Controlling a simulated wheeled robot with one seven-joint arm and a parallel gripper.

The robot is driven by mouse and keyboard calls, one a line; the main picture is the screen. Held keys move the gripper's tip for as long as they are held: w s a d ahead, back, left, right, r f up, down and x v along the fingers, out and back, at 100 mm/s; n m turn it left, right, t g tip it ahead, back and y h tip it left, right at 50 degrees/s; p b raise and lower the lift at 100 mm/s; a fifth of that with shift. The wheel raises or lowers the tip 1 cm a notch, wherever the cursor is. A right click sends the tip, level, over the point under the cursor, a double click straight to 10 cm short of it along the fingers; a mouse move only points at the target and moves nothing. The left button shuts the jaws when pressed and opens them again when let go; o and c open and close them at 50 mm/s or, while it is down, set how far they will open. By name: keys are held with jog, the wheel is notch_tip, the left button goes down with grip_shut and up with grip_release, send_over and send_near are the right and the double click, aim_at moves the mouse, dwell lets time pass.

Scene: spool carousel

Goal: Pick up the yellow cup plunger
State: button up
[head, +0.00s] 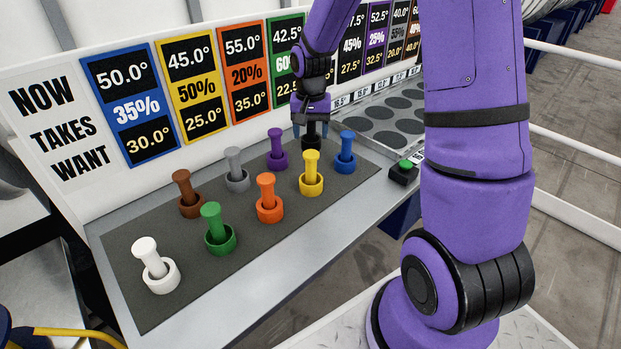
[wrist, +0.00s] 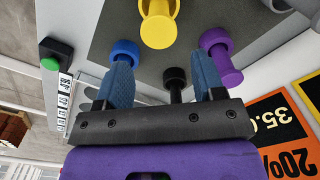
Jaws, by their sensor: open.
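The yellow cup plunger (head: 312,174) stands upright on the dark mat, near its right end, between the orange and blue ones. In the wrist view the yellow cup plunger (wrist: 158,26) is at the top middle, beyond the fingertips. My gripper (head: 311,130) is open, pointing down over the black plunger (head: 311,143), behind the yellow one. In the wrist view my gripper's two blue fingers (wrist: 162,75) stand apart, with the black plunger (wrist: 174,80) showing between them. Nothing appears held. The black plunger is partly hidden by my gripper.
Blue (head: 345,154), purple (head: 277,151) and orange (head: 268,200) plungers stand close around. Grey, brown, green and white ones stand further left on the mat (head: 180,310). A green-button box (head: 403,174) is to the right. A signed panel (head: 60,170) rises behind.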

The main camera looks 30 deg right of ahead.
aim_at(311, 163)
notch_tip(311, 163, down, 11)
jog(key=shift+f, duration=0.1)
dwell(0.6)
jog(key=c, duration=0.8)
jog(key=shift+d+r, duration=0.1)
jog(key=shift+r, duration=0.1)
